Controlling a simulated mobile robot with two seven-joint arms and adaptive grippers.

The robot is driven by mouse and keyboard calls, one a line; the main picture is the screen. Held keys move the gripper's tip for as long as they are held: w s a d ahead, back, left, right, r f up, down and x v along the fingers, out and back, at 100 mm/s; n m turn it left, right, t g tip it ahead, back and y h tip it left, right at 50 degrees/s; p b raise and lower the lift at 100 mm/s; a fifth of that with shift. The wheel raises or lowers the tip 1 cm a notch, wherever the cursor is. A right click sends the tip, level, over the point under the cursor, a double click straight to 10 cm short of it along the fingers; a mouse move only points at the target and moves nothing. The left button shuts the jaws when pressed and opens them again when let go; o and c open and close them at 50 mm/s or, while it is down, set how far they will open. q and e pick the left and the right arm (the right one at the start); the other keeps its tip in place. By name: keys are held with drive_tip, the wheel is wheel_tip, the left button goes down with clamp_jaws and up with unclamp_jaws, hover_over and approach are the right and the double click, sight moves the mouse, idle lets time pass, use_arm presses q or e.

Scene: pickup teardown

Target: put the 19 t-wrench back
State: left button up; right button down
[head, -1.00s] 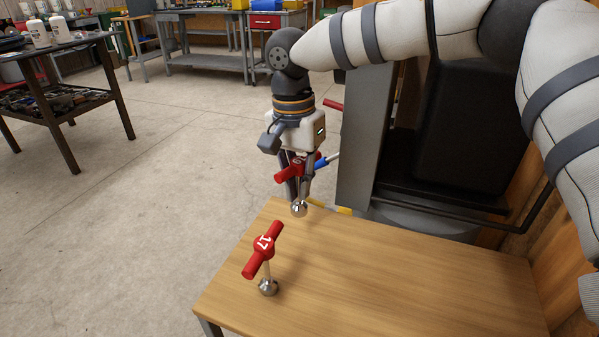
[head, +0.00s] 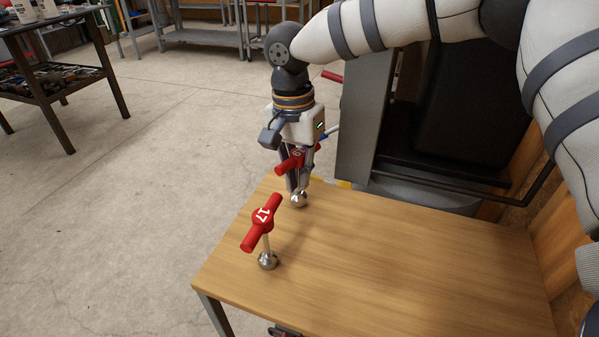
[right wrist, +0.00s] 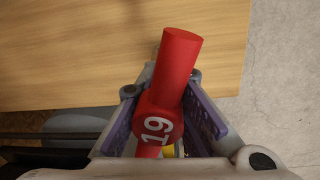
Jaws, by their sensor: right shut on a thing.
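The 19 t-wrench (head: 290,161) has a red T-handle and a shiny round socket end (head: 299,199) pointing down. My right gripper (head: 299,180) is shut on it, and the wrench hangs roughly upright over the far left corner of the wooden table. I cannot tell whether its socket end touches the tabletop. In the right wrist view the red handle marked 19 (right wrist: 170,85) lies between the purple-padded fingers (right wrist: 165,110). My left gripper is not in view.
A red 17 t-wrench (head: 263,222) stands on the wooden table (head: 400,255), nearer and left of my gripper. The table's right side is clear. A grey post (head: 365,125) rises behind the table. A dark shelf table (head: 60,75) stands far left.

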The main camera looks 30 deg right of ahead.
drive_tip(key=shift+f, duration=0.45)
drive_tip(key=c, duration=1.6)
unclamp_jaws()
